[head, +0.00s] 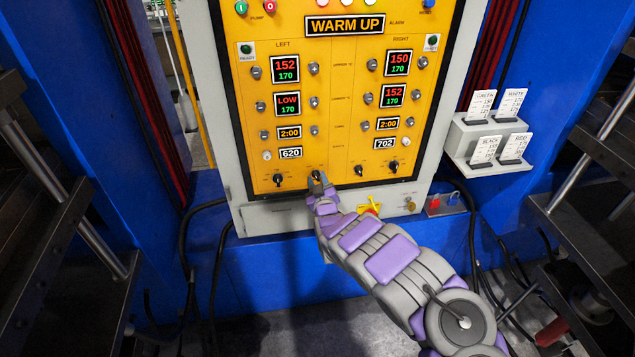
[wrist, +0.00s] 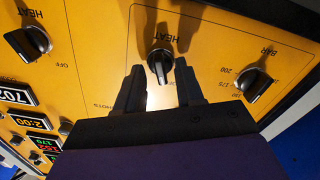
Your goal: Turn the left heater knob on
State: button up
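The left heater knob (wrist: 160,62) is a black knob labelled HEAT, seen upside down in the wrist view. It also shows in the head view (head: 315,175) on the bottom row of the yellow panel, left half. My gripper (wrist: 160,80) is open, with one dark finger on each side of this knob. A gap shows between the knob and each finger. In the head view my gripper (head: 320,185) is at the panel's lower edge, just below the knob, partly overlapping it. The knob's handle points roughly vertical in the wrist view; its exact setting cannot be read.
A BAR knob (wrist: 258,83) is on one side and another HEAT knob (wrist: 28,42) on the other. The yellow panel (head: 340,115) shows WARM UP and several readouts. A card rack (head: 460,145) stands at right. Dark stair rails flank both sides.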

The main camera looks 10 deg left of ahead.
jog(key=shift+a, duration=0.1)
grip_shut()
jog(key=shift+m+p, duration=0.3)
jog(key=shift+p, duration=0.4)
jog(key=m+p, duration=0.1)
jog(key=p, duration=0.2)
jog(key=shift+s+r+m, duration=0.1)
jog(key=shift+r+m, duration=0.05)
jog(key=shift+m, duration=0.25)
jog(key=m+p, duration=0.1)
jog(key=p, duration=0.1)
jog(key=shift+m+p, duration=0.4)
jog(key=m+p, duration=0.2)
jog(key=p, duration=0.1)
jog(key=shift+f+m+p, duration=0.2)
jog(key=shift+m+p, duration=1)
jog(key=shift+m, duration=0.1)
